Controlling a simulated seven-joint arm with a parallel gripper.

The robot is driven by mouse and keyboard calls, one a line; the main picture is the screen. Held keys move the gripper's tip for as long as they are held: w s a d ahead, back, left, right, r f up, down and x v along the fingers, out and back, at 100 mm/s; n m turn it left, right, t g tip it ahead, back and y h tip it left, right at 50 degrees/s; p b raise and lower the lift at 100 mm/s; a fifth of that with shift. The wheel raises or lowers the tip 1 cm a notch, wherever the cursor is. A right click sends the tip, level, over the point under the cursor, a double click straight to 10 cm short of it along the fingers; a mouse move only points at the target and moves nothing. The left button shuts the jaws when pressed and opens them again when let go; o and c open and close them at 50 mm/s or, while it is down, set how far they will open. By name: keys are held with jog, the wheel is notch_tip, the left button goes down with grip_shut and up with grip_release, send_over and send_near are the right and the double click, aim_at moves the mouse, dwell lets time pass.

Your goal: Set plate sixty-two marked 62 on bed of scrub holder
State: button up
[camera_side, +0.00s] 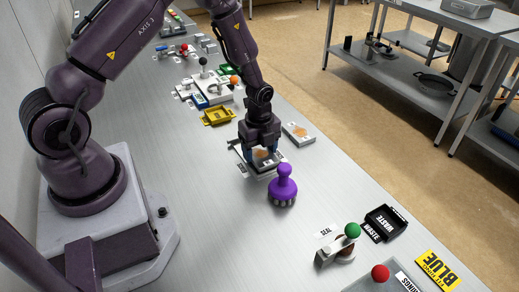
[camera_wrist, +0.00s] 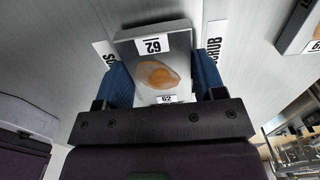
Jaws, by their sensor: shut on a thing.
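Plate sixty-two (camera_wrist: 180,47) is a grey plate with an orange-brown stain and two 62 labels. My gripper (camera_wrist: 165,82) has its blue fingers shut on the plate's two sides. In the side view, my gripper (camera_side: 263,153) points down with the plate between its fingers, over the scrub holder (camera_side: 238,152). The holder is mostly hidden under the plate and gripper. Its SCRUB label (camera_wrist: 214,40) shows beside the plate in the wrist view. I cannot tell whether the plate touches the bed.
A purple knobbed brush (camera_side: 283,187) stands close in front of the holder. Another stained plate (camera_side: 298,133) lies behind to the right. A yellow tray (camera_side: 217,116) lies farther back. A SEAL stamp, black WASTE bin (camera_side: 385,222) and BLUE sign are at the front right.

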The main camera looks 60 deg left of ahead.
jog(key=shift+f, duration=0.3)
jog(key=o, duration=1.1)
jog(key=shift+r, duration=0.1)
notch_tip(320, 180, up, 12)
notch_tip(320, 180, up, 10)
jog(key=n+t, duration=0.1)
jog(key=n, duration=0.3)
send_over(259, 152)
jog(key=s+d, duration=0.2)
jog(key=shift+s+d+r+n+t, duration=0.75)
jog(key=shift+s+d+r+n, duration=0.35)
jog(key=shift+s+r+n, duration=1.2)
jog(key=shift+s+d+r+n+t, duration=1)
jog(key=shift+s+r+n, duration=0.75)
jog(key=shift+s+n, duration=0.9)
jog(key=shift+s+d+r+n+t, duration=0.55)
jog(key=shift+s+d+r+n, duration=0.7)
jog(key=shift+s+r+n, duration=1.25)
